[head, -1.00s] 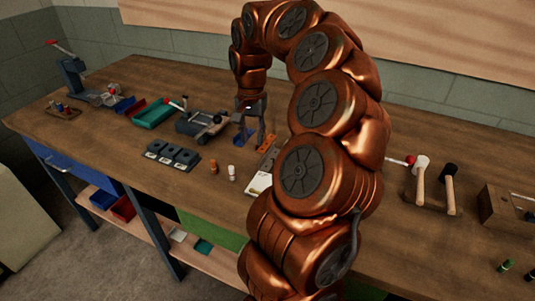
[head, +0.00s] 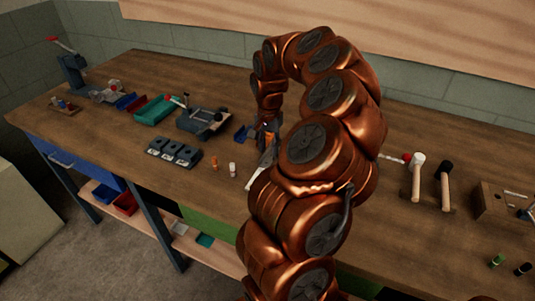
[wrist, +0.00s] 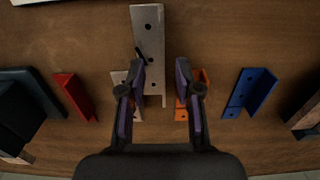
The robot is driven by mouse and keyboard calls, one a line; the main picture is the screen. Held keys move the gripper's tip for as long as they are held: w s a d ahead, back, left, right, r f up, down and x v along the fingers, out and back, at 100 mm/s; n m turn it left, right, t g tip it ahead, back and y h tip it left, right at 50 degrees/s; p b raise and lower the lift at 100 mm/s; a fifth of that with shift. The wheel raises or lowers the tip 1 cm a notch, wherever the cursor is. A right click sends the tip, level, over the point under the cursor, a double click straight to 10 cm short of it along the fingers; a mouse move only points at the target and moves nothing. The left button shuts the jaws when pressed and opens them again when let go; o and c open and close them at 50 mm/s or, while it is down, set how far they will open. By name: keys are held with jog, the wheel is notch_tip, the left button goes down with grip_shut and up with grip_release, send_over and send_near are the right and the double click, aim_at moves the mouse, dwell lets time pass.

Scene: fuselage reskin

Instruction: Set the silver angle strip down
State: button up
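The silver angle strip (wrist: 148,30) is a long grey metal piece with holes, at top centre in the wrist view. Its near end lies between the fingers of my gripper (wrist: 160,72). The fingers stand apart. The left finger overlaps the strip's left edge, and a gap shows between strip and right finger. I cannot tell whether the strip touches the bench. A short pale angle piece (wrist: 117,77) shows partly behind the left finger. An orange angle piece (wrist: 204,78) is partly behind the right finger. In the head view my gripper (head: 266,134) is small and partly hidden by my arm.
A blue angle piece (wrist: 250,92) lies to the right and a red one (wrist: 75,95) to the left. Black blocks (head: 174,153), two small bottles (head: 214,163), a vise (head: 203,120) and mallets (head: 417,178) stand on the wooden bench (head: 110,125).

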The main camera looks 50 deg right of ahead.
jog(key=shift+f, duration=0.25)
grip_shut()
jog(key=shift+r, duration=0.15)
dwell(0.4)
